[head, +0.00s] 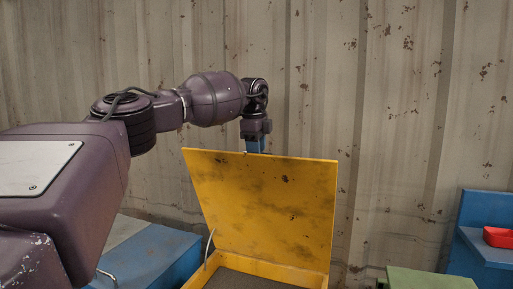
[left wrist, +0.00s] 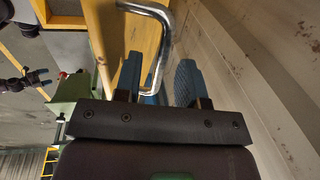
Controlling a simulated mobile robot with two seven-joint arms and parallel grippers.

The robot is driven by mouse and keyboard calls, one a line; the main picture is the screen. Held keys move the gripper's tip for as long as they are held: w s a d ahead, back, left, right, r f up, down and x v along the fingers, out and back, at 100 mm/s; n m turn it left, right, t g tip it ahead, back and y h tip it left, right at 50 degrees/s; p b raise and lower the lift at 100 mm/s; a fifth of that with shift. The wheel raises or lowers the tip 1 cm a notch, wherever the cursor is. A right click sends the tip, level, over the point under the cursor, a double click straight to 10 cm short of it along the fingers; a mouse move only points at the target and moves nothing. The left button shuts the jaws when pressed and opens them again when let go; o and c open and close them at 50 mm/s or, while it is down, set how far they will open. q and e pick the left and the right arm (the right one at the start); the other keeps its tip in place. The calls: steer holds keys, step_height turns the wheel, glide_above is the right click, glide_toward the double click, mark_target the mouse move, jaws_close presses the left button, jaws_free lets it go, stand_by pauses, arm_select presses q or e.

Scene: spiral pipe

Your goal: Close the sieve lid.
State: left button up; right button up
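The yellow sieve lid (head: 265,203) stands open, tilted up from the yellow sieve box (head: 262,266) at the bottom of the head view. My left gripper (head: 255,146) reaches down at the lid's top edge, on its far side; the lid hides the fingertips there. In the left wrist view my left gripper (left wrist: 160,76) has its two blue fingers apart. A bent metal handle (left wrist: 158,60) on the lid (left wrist: 143,42) reaches down toward the gap between them; I cannot tell if they touch it. A small dark shape at the left of that view may be my right arm.
A corrugated, rust-spotted wall (head: 400,120) stands close behind the lid. A blue box (head: 160,257) is left of the sieve. At right are a green surface (head: 430,279) and a blue stand with a red tray (head: 498,237).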

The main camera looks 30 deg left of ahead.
arm_select(q)
steer(key=shift+c, duration=0.3)
jaws_close()
steer(key=shift+s+f, duration=0.1)
